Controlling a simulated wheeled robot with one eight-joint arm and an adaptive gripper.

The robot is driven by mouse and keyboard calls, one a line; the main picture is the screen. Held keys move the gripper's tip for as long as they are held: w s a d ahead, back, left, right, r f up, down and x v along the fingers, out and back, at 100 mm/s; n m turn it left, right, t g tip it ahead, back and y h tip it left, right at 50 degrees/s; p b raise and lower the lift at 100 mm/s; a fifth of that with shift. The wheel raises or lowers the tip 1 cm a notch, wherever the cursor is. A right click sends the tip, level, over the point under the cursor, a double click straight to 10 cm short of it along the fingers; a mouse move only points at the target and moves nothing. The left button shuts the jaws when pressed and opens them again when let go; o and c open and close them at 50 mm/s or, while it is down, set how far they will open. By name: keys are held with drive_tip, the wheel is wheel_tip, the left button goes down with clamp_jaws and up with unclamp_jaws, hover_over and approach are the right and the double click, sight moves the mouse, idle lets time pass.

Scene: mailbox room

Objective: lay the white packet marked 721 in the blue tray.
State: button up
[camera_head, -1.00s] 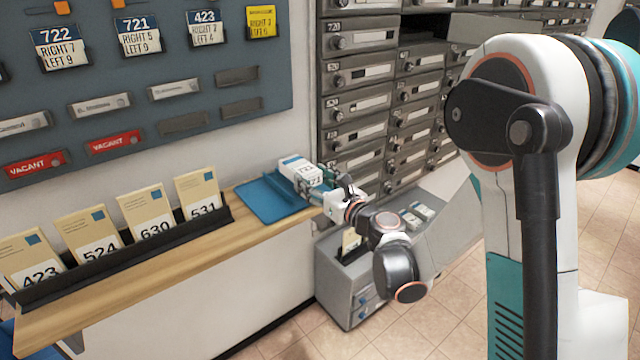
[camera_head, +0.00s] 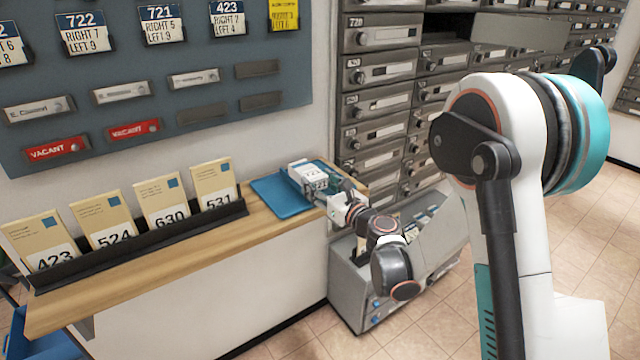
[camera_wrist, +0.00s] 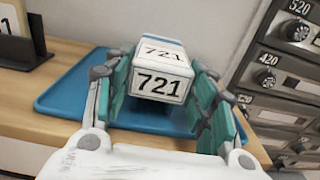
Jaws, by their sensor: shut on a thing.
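The white packet marked 721 (camera_head: 306,172) is held above the blue tray (camera_head: 268,193) on the wooden shelf, towards its right end. In the wrist view the packet (camera_wrist: 164,72) sits between the teal fingers, its 721 label facing me and a blue band along its far top edge. My gripper (camera_wrist: 165,88) is shut on it; it also shows in the head view (camera_head: 326,183). The tray (camera_wrist: 72,90) spreads out under and behind the packet. Whether the packet's underside touches the tray is hidden.
A black rack (camera_head: 140,245) with several numbered cream envelopes stands on the wooden shelf (camera_head: 130,270) left of the tray. Grey mailboxes (camera_head: 385,100) rise to the right. A grey cart (camera_head: 350,290) stands on the floor below my arm. A key board (camera_head: 120,100) hangs on the wall.

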drive_tip(key=o, duration=1.1)
